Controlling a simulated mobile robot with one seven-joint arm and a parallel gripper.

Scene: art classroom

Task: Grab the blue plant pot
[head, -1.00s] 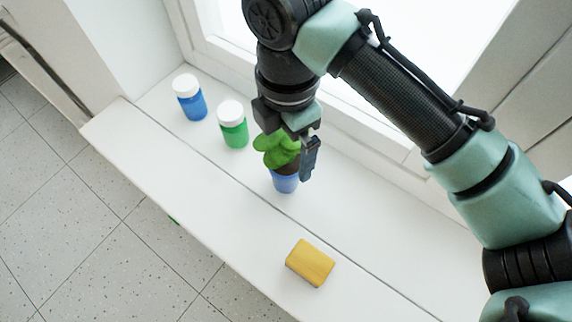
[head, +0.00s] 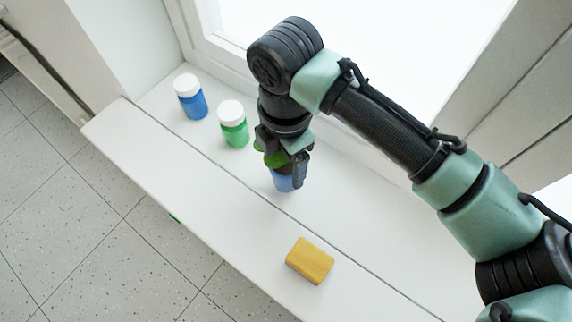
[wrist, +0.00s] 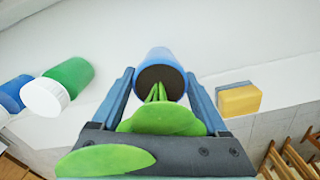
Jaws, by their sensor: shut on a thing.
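The blue plant pot (head: 284,182) stands on the white window sill, with a green plant (head: 273,158) in dark soil. In the head view my gripper (head: 288,178) covers most of the pot and part of the plant from above. In the wrist view the pot (wrist: 160,66) shows beyond the fingertips, with leaves (wrist: 163,119) between the fingers. My gripper (wrist: 160,78) is shut on the pot, one finger on each side of its rim.
A blue jar (head: 191,97) and a green jar (head: 233,124), both with white lids, stand to the left on the sill (head: 225,205). A yellow block (head: 310,261) lies at the front right. The window is behind, and the sill's front edge drops to a tiled floor (head: 90,230).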

